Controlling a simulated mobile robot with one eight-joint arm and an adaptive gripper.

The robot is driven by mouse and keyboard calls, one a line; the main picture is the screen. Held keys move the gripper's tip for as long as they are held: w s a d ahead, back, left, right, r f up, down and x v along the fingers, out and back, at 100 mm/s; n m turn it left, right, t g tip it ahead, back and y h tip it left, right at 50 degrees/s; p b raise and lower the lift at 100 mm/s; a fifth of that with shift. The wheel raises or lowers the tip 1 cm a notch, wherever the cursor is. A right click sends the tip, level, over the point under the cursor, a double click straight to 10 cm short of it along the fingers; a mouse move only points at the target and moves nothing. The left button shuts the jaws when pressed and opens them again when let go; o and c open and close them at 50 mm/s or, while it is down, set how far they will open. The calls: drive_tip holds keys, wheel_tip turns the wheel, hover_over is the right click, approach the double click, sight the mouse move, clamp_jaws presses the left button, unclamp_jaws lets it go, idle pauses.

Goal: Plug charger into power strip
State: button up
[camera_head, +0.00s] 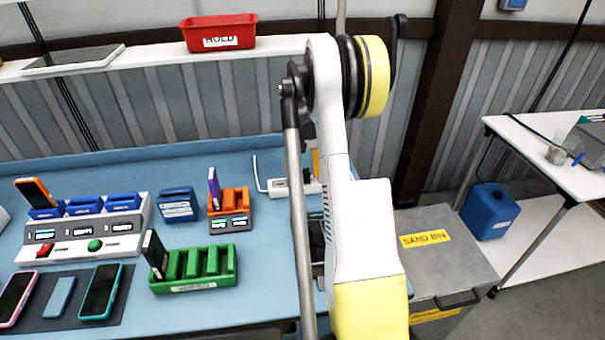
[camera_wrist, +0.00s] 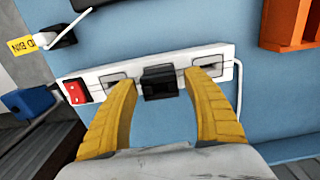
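The white power strip (camera_wrist: 215,54) lies on the blue bench, with a red switch (camera_wrist: 75,92) at one end and grey sockets along it. Part of it shows in the head view (camera_head: 280,187); my arm hides the rest. A black block, seemingly the charger (camera_wrist: 159,82), is at the middle of the strip; I cannot tell if it is fully seated. My gripper (camera_wrist: 160,77) is open over the strip, its yellow fingers on either side of the block with small gaps. Another black block (camera_wrist: 62,38) with a white cable lies at the upper left.
In the head view, a green rack (camera_head: 195,280), an orange dock (camera_head: 230,202), a blue box (camera_head: 178,204) and a grey charging station (camera_head: 85,230) stand left of my arm. A red bin (camera_head: 219,32) sits on the shelf above. A sand bin (camera_head: 440,265) stands to the right.

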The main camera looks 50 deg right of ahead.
drive_tip(key=shift+r, duration=0.1)
wheel_tip(320, 180, up, 12)
idle(0.6)
idle(0.4)
